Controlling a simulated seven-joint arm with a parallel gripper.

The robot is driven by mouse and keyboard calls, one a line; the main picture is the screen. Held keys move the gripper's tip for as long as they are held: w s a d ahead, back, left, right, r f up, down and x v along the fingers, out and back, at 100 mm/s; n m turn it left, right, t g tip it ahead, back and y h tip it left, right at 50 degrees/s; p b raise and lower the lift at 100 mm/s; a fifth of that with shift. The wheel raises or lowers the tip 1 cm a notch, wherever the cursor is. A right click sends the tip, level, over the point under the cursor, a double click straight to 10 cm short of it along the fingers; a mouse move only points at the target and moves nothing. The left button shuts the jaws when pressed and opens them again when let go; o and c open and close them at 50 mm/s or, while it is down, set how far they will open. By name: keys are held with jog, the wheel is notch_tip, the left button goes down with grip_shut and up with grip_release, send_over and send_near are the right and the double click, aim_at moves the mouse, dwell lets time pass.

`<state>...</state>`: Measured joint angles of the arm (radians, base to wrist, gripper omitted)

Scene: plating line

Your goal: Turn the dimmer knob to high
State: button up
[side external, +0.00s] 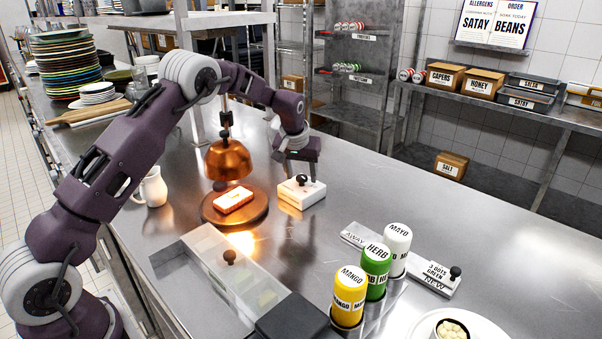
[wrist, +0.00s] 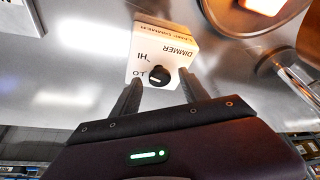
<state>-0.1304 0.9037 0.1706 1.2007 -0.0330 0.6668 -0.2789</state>
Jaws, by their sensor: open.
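The dimmer is a white box (side external: 302,193) on the steel counter, right of the heat lamp, with a black knob (side external: 302,179) on top. In the wrist view the box (wrist: 165,42) appears upside down, with DIMMER, HI and LO printed on it. Its knob (wrist: 158,77) has a short pale mark, which seems to lie toward LO. My gripper (side external: 298,167) is above the box, pointing down. In the wrist view my gripper (wrist: 161,78) is open, one finger on each side of the knob. Whether the fingers touch it cannot be told.
A copper lamp (side external: 228,160) hangs left of the dimmer, glowing over a dish (side external: 234,201) on a round board. A white jug (side external: 152,187) stands further left. Counter right of the dimmer is clear.

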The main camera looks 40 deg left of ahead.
jog(key=shift+c, duration=0.4)
grip_shut()
jog(key=shift+a+m+h, duration=0.1)
jog(key=shift+m+h, duration=0.5)
jog(key=shift+m, duration=0.9)
jog(key=shift+o, duration=0.4)
grip_release()
jog(key=v, duration=0.7)
jog(key=shift+s, duration=0.15)
jog(key=shift+r, duration=0.1)
